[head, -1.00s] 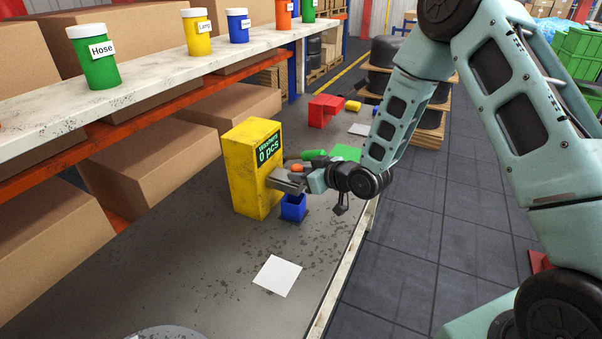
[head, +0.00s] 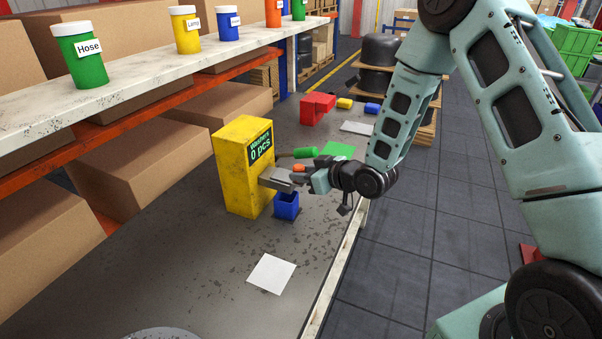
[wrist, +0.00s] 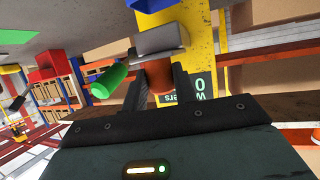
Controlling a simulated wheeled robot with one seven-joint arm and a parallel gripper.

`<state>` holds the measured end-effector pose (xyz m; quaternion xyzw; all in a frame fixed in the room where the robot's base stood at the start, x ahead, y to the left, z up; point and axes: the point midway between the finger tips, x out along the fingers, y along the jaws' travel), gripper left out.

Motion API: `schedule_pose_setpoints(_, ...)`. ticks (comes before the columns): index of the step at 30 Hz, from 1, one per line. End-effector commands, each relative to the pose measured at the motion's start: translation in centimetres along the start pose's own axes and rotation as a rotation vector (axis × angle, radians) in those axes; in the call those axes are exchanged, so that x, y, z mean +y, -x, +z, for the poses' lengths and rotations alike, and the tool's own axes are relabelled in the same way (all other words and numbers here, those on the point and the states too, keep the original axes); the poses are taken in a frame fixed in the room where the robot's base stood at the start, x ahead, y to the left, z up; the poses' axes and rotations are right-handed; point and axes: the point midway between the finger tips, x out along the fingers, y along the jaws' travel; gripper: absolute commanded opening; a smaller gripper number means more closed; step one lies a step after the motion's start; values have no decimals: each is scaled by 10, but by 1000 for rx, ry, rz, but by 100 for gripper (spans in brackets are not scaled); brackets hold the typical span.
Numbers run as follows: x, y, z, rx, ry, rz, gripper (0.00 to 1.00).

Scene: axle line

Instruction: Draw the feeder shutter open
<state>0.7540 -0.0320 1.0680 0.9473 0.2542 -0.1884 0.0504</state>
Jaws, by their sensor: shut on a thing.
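The yellow feeder (head: 235,175) stands upright on the grey bench, with a "Washers 0 pcs" sign on it. Its grey shutter (head: 276,179) sticks out from the feeder's face; it also shows in the wrist view (wrist: 160,40). My gripper (head: 300,174) is at the shutter's outer end. In the wrist view its two dark fingers are closed on the shutter's orange knob (wrist: 158,75). A small blue bin (head: 287,208) stands on the bench below the shutter. The shutter's inner end is hidden inside the feeder.
A green-handled thing (head: 305,152) and a green sheet (head: 338,149) are just behind my gripper. A white sheet (head: 271,274) lies in front on the bench. A red block (head: 317,108) is farther back. A shelf with several labelled jars (head: 80,55) runs along the left.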

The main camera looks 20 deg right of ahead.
Motion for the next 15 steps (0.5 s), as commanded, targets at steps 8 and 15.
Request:
schedule_pose_setpoints(8, 2, 6, 3, -2, -1, 2, 2)
schedule_pose_setpoints(15, 3, 7, 4, -4, -2, 4, 50)
